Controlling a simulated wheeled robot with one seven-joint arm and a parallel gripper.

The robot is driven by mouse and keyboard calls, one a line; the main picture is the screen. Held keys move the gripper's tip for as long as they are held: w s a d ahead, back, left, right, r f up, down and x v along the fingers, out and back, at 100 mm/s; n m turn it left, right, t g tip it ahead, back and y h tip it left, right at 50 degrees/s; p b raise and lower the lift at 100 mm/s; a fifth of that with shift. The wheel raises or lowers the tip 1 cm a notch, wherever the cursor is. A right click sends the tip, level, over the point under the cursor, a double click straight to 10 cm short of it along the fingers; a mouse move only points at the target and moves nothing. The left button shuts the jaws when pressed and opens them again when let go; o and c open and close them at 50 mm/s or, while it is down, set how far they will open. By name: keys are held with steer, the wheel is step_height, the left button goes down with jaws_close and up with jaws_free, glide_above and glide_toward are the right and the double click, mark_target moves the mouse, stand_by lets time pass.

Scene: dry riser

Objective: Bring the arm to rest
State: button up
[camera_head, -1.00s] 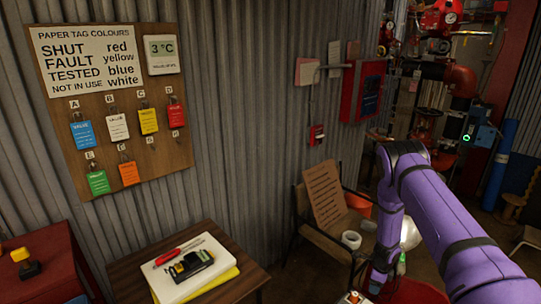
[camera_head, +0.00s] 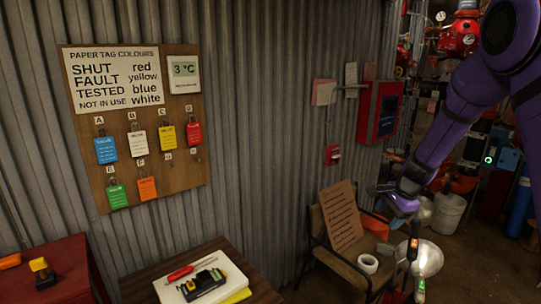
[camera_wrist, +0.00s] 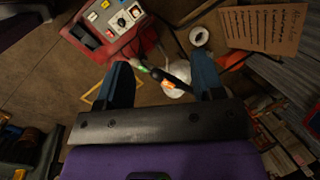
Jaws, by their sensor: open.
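My purple arm (camera_head: 455,110) reaches down from the upper right in the head view. My gripper (camera_head: 398,203) hangs in front of the chair, its fingers small and hard to make out there. In the wrist view the two blue-grey fingers of my gripper (camera_wrist: 163,80) stand wide apart. No held object shows between them. A round white thing (camera_wrist: 175,88) and a dark piece with an orange part show beyond the fingertips, apparently lower down.
A small table (camera_head: 140,285) and tag board (camera_head: 135,130) are left. Red piping (camera_head: 460,40) lies behind the arm.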

steer(key=s+a+r+n+t, duration=0.15)
steer(key=s+r+n, duration=0.25)
steer(key=s+r, duration=0.5)
steer(key=s+a+r+n+g, duration=0.1)
steer(key=s+a+r+n, duration=0.2)
steer(key=s+r, duration=0.55)
steer(key=s+r+n+t+h, duration=0.1)
steer(key=s+r+n, duration=0.2)
steer(key=s, duration=0.7)
steer(key=s+r+n+t+h, duration=0.1)
steer(key=s+r+n, duration=0.2)
steer(key=s, duration=0.6)
steer(key=shift+s+a+r+n, duration=0.2)
steer(key=shift+s+r+n, duration=0.2)
steer(key=shift+n, duration=0.4)
steer(key=shift+w, duration=0.1)
